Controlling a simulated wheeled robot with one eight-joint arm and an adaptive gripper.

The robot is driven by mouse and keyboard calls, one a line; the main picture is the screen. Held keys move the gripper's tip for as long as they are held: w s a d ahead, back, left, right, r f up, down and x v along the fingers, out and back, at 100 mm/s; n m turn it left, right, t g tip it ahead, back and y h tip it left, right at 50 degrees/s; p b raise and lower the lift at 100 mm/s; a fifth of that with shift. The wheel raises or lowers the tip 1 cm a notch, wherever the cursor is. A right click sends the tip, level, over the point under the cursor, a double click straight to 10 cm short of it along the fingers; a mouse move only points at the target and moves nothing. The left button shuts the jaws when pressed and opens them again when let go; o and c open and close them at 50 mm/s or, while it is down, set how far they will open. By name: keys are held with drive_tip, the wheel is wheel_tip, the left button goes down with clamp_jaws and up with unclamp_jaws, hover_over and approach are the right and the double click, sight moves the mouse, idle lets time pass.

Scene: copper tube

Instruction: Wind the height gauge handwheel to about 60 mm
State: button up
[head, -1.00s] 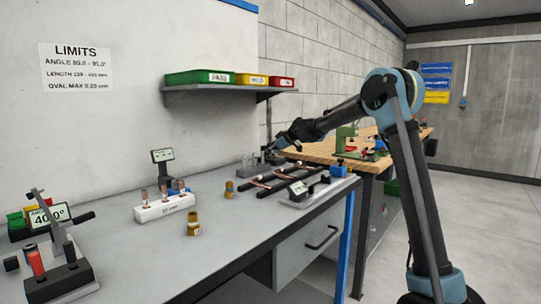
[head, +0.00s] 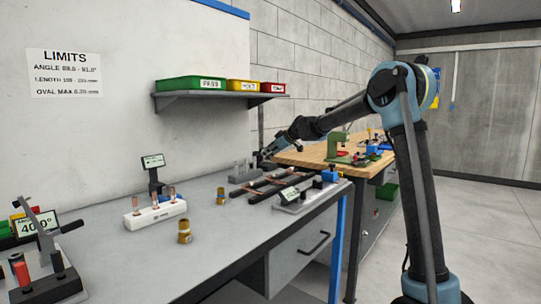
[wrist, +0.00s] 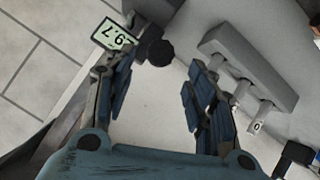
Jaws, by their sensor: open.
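My gripper (head: 262,158) is over the far end of the grey bench in the head view. In the wrist view its blue-padded fingers (wrist: 158,80) are spread apart with nothing between them. A dark round knob (wrist: 160,52), which looks like a handwheel, lies just beyond the fingertips, nearer the left finger, and appears untouched. It sits by a grey body with a small lit display (wrist: 113,36), whose turned digits I cannot read surely. I cannot tell for certain that this is the height gauge. The head view does not show the knob clearly.
A grey block with cylinders (wrist: 250,68) stands close to the right finger. A bin shelf (head: 215,97) hangs above.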

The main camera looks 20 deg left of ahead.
sight(261, 158)
drive_tip(key=w+d+r+n+t+h, duration=0.1)
drive_tip(key=w+d+r+t, duration=0.25)
drive_tip(key=w+d, duration=0.2)
drive_tip(key=w+d+r+t+h, duration=0.2)
drive_tip(key=w+d+t, duration=0.25)
drive_tip(key=w, duration=0.25)
drive_tip(key=w+d+r+n+t+y, duration=0.2)
drive_tip(key=d+r+n+t+y, duration=0.15)
drive_tip(key=r+n, duration=0.45)
drive_tip(key=s+a+n+g+y, duration=0.4)
drive_tip(key=s+n+g+y, duration=0.3)
drive_tip(key=n, duration=0.4)
drive_tip(key=s+d+f+n+g+h, duration=0.1)
drive_tip(key=s+f+n+g, duration=0.25)
drive_tip(key=f, duration=0.35)
drive_tip(key=s+d+f+n+g+h, duration=0.1)
drive_tip(key=s+f+n+g+h, duration=0.1)
drive_tip(key=s+f+n+g, duration=0.25)
drive_tip(key=shift+m+g, duration=0.25)
drive_tip(key=shift+m, duration=0.25)
drive_tip(key=x, duration=0.6)
drive_tip(key=w+x, duration=0.1)
drive_tip(key=x, duration=0.5)
drive_tip(key=w+x, duration=0.1)
drive_tip(key=x, duration=0.4)
drive_tip(key=shift+a+f, duration=0.15)
drive_tip(key=shift+f, duration=0.3)
